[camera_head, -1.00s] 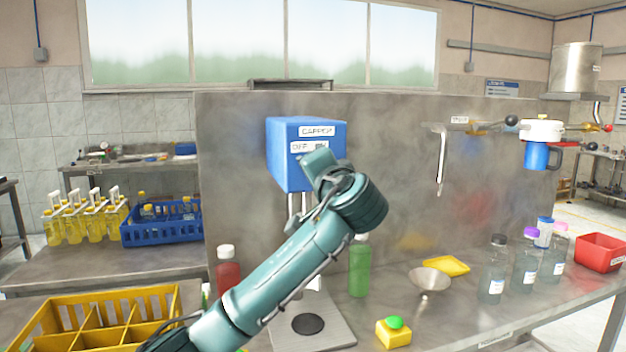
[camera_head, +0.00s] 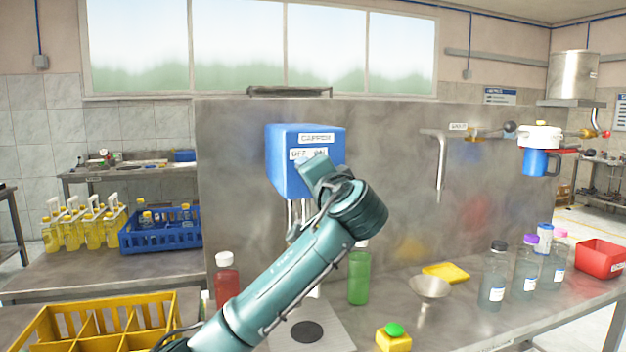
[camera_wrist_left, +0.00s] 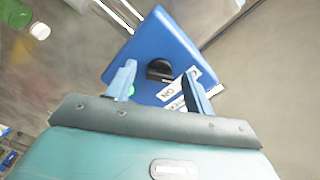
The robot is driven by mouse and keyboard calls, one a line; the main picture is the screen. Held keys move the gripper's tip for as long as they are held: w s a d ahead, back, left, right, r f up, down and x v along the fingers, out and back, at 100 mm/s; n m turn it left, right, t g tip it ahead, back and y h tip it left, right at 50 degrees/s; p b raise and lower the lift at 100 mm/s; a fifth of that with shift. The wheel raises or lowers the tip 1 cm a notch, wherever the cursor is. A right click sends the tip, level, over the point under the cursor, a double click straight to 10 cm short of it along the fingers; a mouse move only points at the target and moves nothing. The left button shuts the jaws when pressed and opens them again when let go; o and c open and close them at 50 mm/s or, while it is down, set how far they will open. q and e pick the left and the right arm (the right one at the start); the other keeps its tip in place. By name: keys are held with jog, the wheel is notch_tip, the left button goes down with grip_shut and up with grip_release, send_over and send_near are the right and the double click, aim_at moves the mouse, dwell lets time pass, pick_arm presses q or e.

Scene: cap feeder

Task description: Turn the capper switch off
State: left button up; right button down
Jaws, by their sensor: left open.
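The capper (camera_head: 283,165) is a blue box on posts in front of the grey panel, with a "CAPPER" label and OFF and ON labels on its front. In the left wrist view its blue face (camera_wrist_left: 165,38) fills the middle, with a dark switch (camera_wrist_left: 160,70) in it. An ON label and a green spot lie near the switch. My left gripper (camera_wrist_left: 159,69) is open, its fingers on either side of the switch; I cannot tell if they touch it. In the head view my left wrist covers the lower front of the capper and hides the switch. My right gripper is not seen.
A red bottle (camera_head: 227,282) and a green bottle (camera_head: 359,277) stand below the capper. A yellow button box (camera_head: 393,342), a metal funnel (camera_head: 429,287) and several clear bottles stand to the right. A yellow crate (camera_head: 60,316) is at front left.

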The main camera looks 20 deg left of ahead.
pick_arm(q)
jog(key=b+v, duration=0.2)
jog(key=v, duration=1.1)
jog(key=shift+s+d, duration=0.1)
